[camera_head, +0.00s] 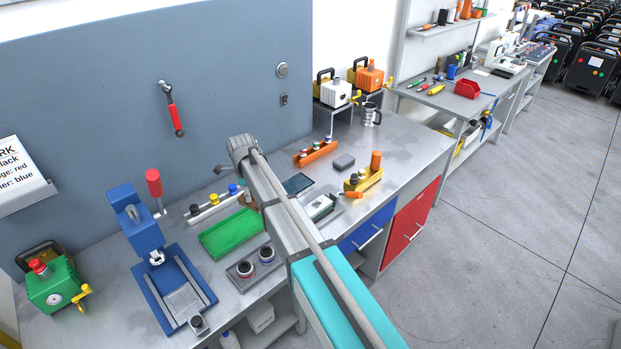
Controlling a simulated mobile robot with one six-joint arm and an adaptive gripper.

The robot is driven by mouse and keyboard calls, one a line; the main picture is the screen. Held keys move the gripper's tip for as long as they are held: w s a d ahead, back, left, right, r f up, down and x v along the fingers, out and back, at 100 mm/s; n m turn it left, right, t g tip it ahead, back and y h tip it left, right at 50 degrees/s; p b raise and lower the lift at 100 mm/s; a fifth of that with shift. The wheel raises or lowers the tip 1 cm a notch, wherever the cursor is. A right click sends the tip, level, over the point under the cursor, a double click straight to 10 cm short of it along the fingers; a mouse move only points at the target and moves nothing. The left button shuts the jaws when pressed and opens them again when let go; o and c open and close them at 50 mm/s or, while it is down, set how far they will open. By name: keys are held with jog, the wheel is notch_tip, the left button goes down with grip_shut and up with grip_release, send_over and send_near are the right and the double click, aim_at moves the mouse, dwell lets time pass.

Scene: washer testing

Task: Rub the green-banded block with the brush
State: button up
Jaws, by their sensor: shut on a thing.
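My arm reaches from the bottom right to its far end joint (240,146) above the bench, and no fingers or jaws can be made out; they are hidden behind the arm or too small to tell. A pale grey block with a dark green patch on top (320,208) lies on the bench just right of my arm; it looks like the green-banded block, but a full band cannot be made out. No brush can be clearly identified. A bit of something orange and green shows behind my arm near its far end.
The bench (405,155) holds a green tray (231,234), a blue press (143,235), a yellow holder (364,180), an orange rack (316,153), a dark grey block (344,161) and a mug (370,114). A wall panel (230,60) stands behind. Bare bench lies at the right.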

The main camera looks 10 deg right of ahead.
jog(key=w+d+r+m+p, duration=0.1)
jog(key=w+d+m, duration=0.1)
jog(key=d, duration=1.9)
jog(key=shift+w+r+m, duration=0.2)
jog(key=shift+w+m, duration=0.1)
jog(key=shift+m, duration=0.3)
